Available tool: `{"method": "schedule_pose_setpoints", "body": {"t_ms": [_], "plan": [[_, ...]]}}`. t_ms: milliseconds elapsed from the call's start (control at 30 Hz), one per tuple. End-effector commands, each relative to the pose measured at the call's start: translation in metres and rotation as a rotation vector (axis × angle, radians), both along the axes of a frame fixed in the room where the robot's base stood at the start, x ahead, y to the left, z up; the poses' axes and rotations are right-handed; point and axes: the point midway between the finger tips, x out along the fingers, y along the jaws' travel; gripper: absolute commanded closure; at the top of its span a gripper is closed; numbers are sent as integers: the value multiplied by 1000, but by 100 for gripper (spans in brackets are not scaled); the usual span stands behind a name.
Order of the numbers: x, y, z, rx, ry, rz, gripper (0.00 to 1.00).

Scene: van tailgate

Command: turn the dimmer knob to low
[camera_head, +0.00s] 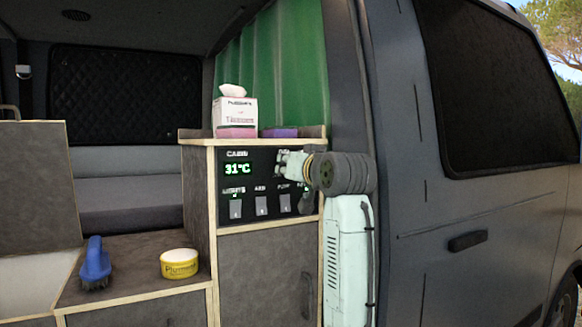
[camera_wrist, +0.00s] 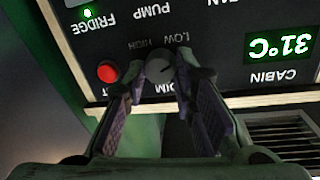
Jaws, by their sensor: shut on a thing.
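The grey round dimmer knob (camera_wrist: 159,67) sits on the black control panel in the wrist view, where the lettering appears upside down. The words HIGH and LOW are printed on one side of it and DIM on the other. Which way its pointer faces is too small to tell. My gripper (camera_wrist: 160,72) has a finger on each side of the knob and is shut on it. In the head view the control panel (camera_head: 262,172) is on the cabinet front, and my arm's end hides the knob there.
A red button (camera_wrist: 107,71) is close beside one finger. A green 31°C display (camera_head: 238,169) and several switches (camera_head: 261,206) share the panel. A tissue box (camera_head: 235,114) stands on the cabinet. A blue brush (camera_head: 95,263) and yellow tin (camera_head: 179,264) lie lower left.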

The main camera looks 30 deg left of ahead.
Motion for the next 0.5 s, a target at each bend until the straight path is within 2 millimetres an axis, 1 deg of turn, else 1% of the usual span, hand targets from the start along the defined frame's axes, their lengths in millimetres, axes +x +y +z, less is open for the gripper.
{"method": "schedule_pose_setpoints", "body": {"t_ms": [67, 100, 400, 500], "plan": [[-1, 1, -1, -3, 2, 3, 100], [-1, 1, -1, -3, 2, 3, 75], [0, 0, -1, -1, 2, 1, 55], [0, 0, -1, 0, 1, 1, 55]]}}
